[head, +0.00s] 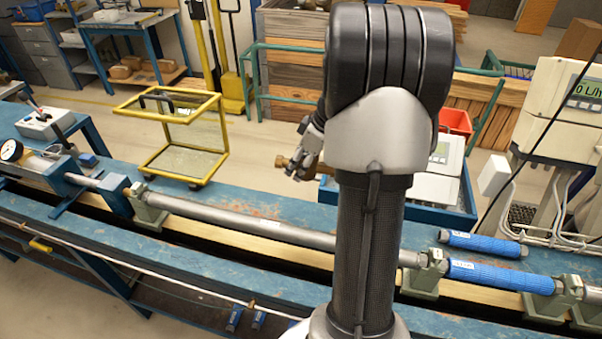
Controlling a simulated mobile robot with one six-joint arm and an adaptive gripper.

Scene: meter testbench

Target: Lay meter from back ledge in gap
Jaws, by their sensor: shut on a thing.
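My gripper (299,172) is in the middle of the head view, left of my arm's large dark joint, raised over the far side of the bench. Most of this thing is hidden by the fingers and my arm. Below, a long grey pipe (250,224) lies along the bench line between green clamps. A blue cylinder (500,276) sits in the line at the right. I cannot tell where the open gap is; my arm covers part of the line.
A second blue cylinder (482,244) lies loose on the blue bench (235,196) behind the line. A round gauge (11,150) stands at the left end. A grey display box (570,108) with cables stands at the right. A yellow trolley (180,150) is behind the bench.

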